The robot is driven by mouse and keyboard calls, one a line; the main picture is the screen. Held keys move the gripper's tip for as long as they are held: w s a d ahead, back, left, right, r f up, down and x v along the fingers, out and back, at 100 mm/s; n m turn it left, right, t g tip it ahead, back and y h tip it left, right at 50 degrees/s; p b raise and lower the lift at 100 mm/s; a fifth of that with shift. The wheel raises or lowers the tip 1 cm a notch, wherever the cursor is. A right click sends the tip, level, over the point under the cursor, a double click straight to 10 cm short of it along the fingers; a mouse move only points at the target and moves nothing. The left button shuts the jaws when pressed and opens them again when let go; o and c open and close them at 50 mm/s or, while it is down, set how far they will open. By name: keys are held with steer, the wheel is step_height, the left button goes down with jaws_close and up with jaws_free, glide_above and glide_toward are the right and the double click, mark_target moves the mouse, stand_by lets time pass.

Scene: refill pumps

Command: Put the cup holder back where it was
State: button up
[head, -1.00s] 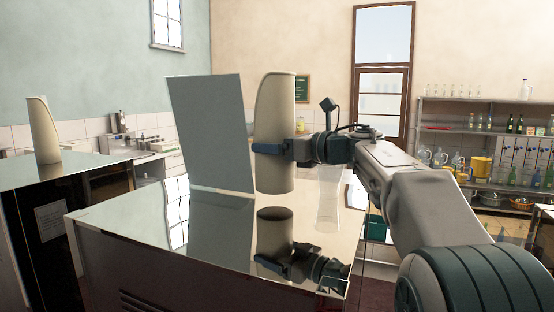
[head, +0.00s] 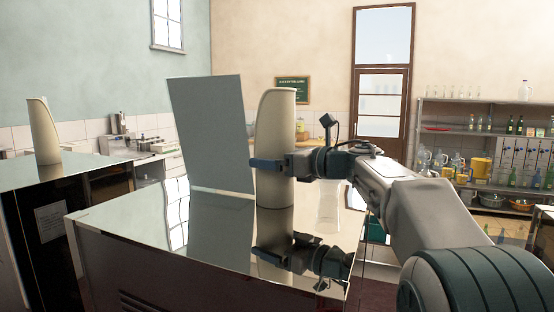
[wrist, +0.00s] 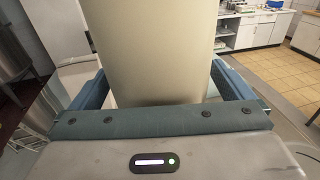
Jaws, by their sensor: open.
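The cup holder (head: 277,120), a tall beige tapered cylinder with a slanted top, stands upright on the mirror-like counter top (head: 130,212). Its base meets its own reflection, so it appears to rest on the surface. My gripper (head: 266,167) is around its lower half, coming from the right. In the wrist view the blue fingers (wrist: 160,86) lie on either side of the cup holder (wrist: 155,50); the jaws are open. The fingertips are partly hidden behind the holder there.
A tall grey panel (head: 212,135) stands just left of the cup holder. A clear glass-like vessel (head: 328,208) is right of it, beneath my wrist. Another beige holder (head: 43,130) stands on the left counter. Free counter lies in front.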

steer(key=b+v, duration=0.4)
steer(key=v, duration=0.8)
